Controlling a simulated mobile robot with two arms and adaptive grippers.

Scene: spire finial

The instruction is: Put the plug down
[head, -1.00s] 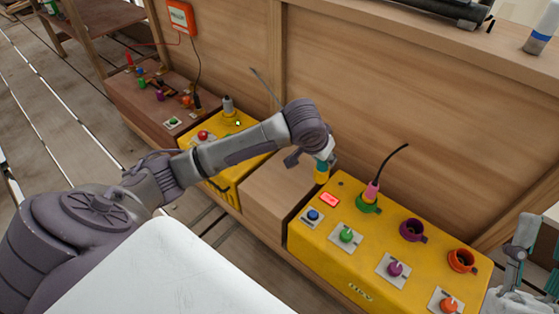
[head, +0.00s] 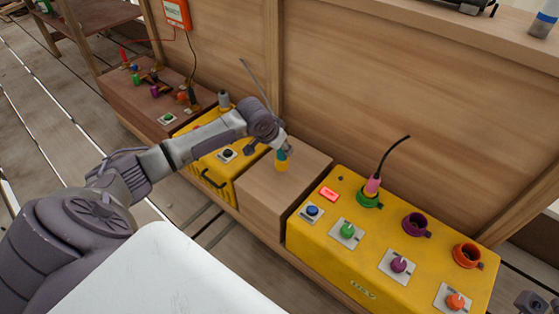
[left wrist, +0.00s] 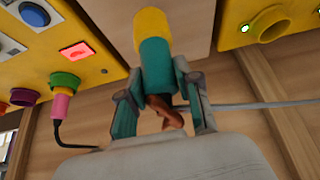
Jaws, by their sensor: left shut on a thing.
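The plug (head: 281,160), with a yellow end and a teal body, is held in my left gripper (head: 283,152). In the left wrist view the plug (left wrist: 153,30) sits between both fingers of the gripper (left wrist: 160,88), yellow end pointing away. In the head view it is at the bare top of a wooden block (head: 305,166); whether it touches the wood I cannot tell. A small part of what seems my right gripper (head: 532,302) shows at the lower right corner, mostly cut off.
A yellow box (head: 385,250) with green, purple and orange sockets stands right of the block; a pink plug (head: 372,186) is in the green socket. Another yellow box (head: 225,165) stands left. A wooden wall (head: 400,120) rises behind. A grey cable (left wrist: 255,105) runs beside the gripper.

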